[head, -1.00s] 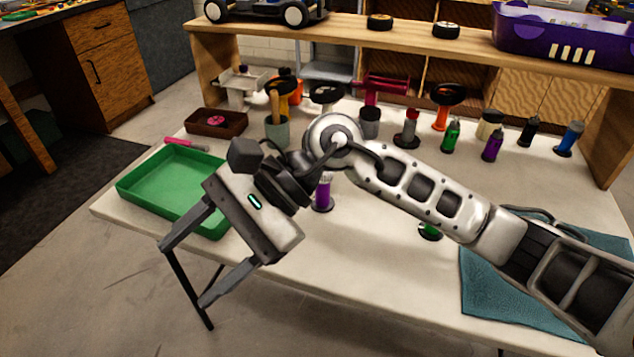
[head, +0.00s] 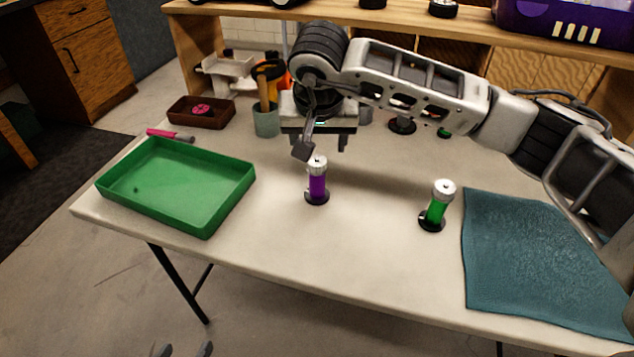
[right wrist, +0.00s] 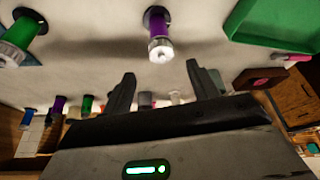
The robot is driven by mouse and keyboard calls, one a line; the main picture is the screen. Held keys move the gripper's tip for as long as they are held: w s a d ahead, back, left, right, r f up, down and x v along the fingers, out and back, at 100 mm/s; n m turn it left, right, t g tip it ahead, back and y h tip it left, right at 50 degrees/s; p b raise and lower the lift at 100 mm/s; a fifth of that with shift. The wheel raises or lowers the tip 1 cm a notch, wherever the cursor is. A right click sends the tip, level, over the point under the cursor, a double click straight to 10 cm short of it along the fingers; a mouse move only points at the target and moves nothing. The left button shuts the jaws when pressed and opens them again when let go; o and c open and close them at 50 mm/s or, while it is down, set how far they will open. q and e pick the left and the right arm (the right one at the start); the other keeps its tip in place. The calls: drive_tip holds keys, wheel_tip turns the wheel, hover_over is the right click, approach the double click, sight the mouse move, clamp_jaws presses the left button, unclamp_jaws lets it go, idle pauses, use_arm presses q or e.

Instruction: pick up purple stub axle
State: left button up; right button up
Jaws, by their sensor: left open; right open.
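The purple stub axle (head: 317,186) stands upright on a black round base on the white table, with a silver top. In the right wrist view the purple axle (right wrist: 157,24) is beyond the fingertips, roughly in line with the gap between them. My right gripper (head: 326,143) is open and empty, behind the axle in the head view and apart from it; its fingers also show in the right wrist view (right wrist: 160,73). Only the fingertips of my left gripper (head: 183,350) show at the bottom edge, apart and empty, below the table's front edge.
A green tray (head: 180,220) lies to the left and a green cylinder (head: 437,205) stands to the right. A teal cloth (head: 540,260) covers the right side. A brown box (head: 200,113) and a cup (head: 266,122) stand behind. The front middle of the table is clear.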

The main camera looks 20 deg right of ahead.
sight(317, 158)
drive_tip(key=x, duration=0.6)
drive_tip(key=shift+w+a+f, duration=0.1)
drive_tip(key=shift+a+f, duration=0.05)
drive_tip(key=shift+f, duration=0.1)
clamp_jaws()
drive_tip(key=shift+r, duration=0.15)
